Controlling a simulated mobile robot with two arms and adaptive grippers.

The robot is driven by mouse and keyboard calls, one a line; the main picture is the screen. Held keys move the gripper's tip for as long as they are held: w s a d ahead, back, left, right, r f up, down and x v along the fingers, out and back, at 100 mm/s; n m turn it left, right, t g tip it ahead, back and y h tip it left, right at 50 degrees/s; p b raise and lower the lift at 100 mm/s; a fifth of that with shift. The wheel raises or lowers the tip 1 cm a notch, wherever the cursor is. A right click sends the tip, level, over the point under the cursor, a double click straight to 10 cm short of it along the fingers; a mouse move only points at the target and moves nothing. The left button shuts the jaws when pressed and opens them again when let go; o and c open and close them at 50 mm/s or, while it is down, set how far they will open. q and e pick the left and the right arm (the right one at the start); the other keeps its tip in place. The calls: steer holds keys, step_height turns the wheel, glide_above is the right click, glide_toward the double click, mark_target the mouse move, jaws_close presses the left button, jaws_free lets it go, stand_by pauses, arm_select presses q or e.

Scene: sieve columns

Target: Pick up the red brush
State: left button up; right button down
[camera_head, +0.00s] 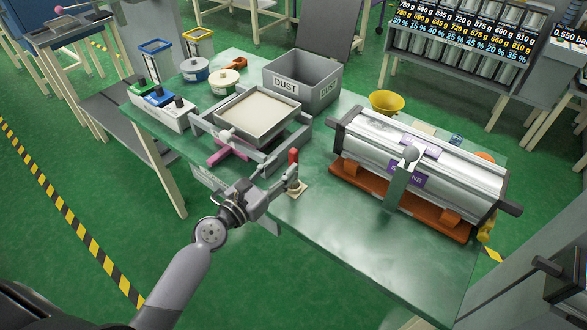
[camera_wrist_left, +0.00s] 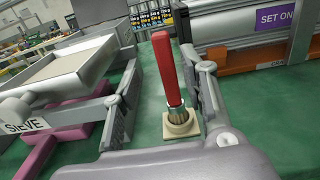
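The red brush (camera_head: 293,157) stands upright, bristles down, in a small beige holder (camera_head: 298,190) on the green table. My left gripper (camera_head: 282,184) reaches in from the lower left at the brush. It is open, with one finger on each side of the brush in the left wrist view (camera_wrist_left: 163,84). I cannot tell whether either finger touches the handle. My right gripper is not in view.
The sieve frame with its tray (camera_head: 258,118) stands close to the left of the brush. A silver cylinder machine on an orange base (camera_head: 400,200) is to the right. A grey dust bin (camera_head: 302,80) and yellow bowl (camera_head: 386,103) are behind. The table's front is clear.

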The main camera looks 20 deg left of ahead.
mark_target(291, 163)
arm_select(q)
steer(key=x, duration=0.5)
steer(key=shift+s+d+f, duration=0.15)
steer(key=shift+d, duration=0.2)
steer(key=shift+c, duration=0.4)
jaws_close()
